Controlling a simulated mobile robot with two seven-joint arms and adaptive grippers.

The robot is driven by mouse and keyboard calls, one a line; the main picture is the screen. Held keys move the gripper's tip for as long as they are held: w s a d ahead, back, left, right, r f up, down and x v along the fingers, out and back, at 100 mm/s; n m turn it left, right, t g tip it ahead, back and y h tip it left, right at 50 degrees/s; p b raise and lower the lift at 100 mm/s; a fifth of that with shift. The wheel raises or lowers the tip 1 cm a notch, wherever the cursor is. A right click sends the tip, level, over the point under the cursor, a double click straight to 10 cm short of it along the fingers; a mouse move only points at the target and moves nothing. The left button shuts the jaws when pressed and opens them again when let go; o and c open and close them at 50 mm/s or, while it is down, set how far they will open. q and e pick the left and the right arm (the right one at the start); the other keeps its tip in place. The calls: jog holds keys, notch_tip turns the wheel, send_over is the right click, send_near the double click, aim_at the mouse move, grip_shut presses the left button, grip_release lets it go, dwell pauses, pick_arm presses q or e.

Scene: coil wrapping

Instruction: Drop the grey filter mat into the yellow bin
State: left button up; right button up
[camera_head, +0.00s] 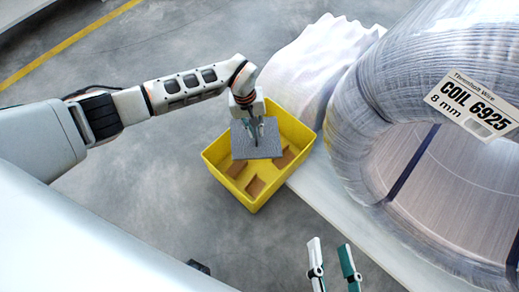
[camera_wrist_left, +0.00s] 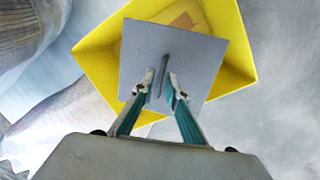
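The grey filter mat (camera_head: 241,148) is a square sheet with a thin dark ridge in its middle. In the head view it lies within the outline of the yellow bin (camera_head: 229,184); I cannot tell whether it touches the bin. My left gripper (camera_head: 256,137) points down at it. In the left wrist view the fingertips (camera_wrist_left: 163,84) stand apart on either side of the ridge, with gaps, and the mat (camera_wrist_left: 200,62) spreads beyond them over the bin (camera_wrist_left: 238,50). My right gripper (camera_head: 332,268) is open and empty at the bottom, its fingertips apart.
Several brown pieces (camera_head: 255,187) lie in the bin. A large wrapped wire coil (camera_head: 350,130) stands on a pale platform (camera_head: 325,200) at the right, with white crumpled wrap (camera_head: 305,65) behind the bin. Grey floor (camera_head: 150,200) is clear left of the bin.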

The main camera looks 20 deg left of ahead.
pick_arm(q)
jog(key=shift+o, duration=0.3)
notch_tip(320, 180, up, 12)
jog(key=a, duration=0.2)
dwell(0.4)
jog(key=shift+w, duration=0.15)
